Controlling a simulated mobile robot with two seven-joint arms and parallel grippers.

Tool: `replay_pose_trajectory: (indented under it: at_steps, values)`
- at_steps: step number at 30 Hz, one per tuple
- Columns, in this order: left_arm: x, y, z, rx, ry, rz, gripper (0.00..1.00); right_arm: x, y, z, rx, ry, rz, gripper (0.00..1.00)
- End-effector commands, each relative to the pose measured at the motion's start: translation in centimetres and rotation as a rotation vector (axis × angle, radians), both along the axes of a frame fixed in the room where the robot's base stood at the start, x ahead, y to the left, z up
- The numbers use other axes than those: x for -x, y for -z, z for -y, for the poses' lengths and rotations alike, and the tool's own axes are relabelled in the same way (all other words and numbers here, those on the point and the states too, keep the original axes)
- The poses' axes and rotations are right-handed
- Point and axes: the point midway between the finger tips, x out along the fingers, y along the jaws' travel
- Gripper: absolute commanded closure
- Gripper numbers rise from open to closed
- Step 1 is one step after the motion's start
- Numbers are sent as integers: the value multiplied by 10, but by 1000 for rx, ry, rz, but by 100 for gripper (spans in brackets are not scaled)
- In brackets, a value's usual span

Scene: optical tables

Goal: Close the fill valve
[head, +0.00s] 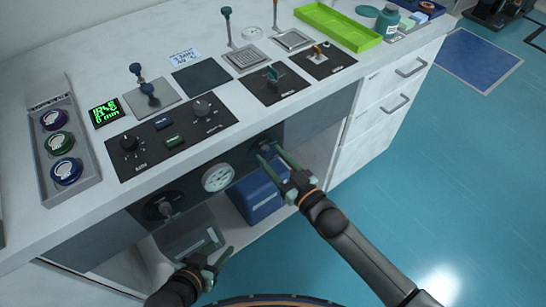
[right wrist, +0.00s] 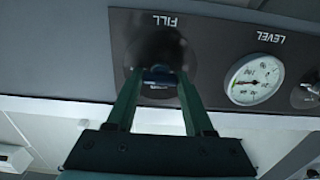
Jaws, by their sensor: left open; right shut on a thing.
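The fill valve (right wrist: 158,74), a small dark blue knob on a dark round plate under the label FILL, sits between my right gripper's fingertips in the right wrist view, where the label is upside down. My right gripper (right wrist: 157,84) is shut on this knob; its fingers hide the knob's sides. In the head view my right gripper (head: 270,154) reaches the right end of the cabinet's front panel, with the fill valve (head: 265,145) at its tips. The knob's turn position is hard to tell. My left gripper (head: 215,264) is open and empty, low before the cabinet.
A round LEVEL gauge (head: 218,177) sits left of the fill valve in the head view. Another knob (head: 160,207) is at the panel's left end. A blue box (head: 262,196) stands on the shelf below. The bench top (head: 75,215) overhangs the panel.

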Motion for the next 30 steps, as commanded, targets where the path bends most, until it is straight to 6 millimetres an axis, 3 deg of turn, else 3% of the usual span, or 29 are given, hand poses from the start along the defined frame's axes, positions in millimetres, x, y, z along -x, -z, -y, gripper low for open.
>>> replay_pose_trajectory:
  at_steps: [5,17,30]
  values:
    - [1,0,0,0,0,-1,50,0,0,0,0,0,0,100]
    - [0,-2,-1,-1,-1,-1,50,0,0,0,56,0,39,100]
    - [-6,-10,-3,-2,-6,18,50,0,0,0,342,0,247,100]
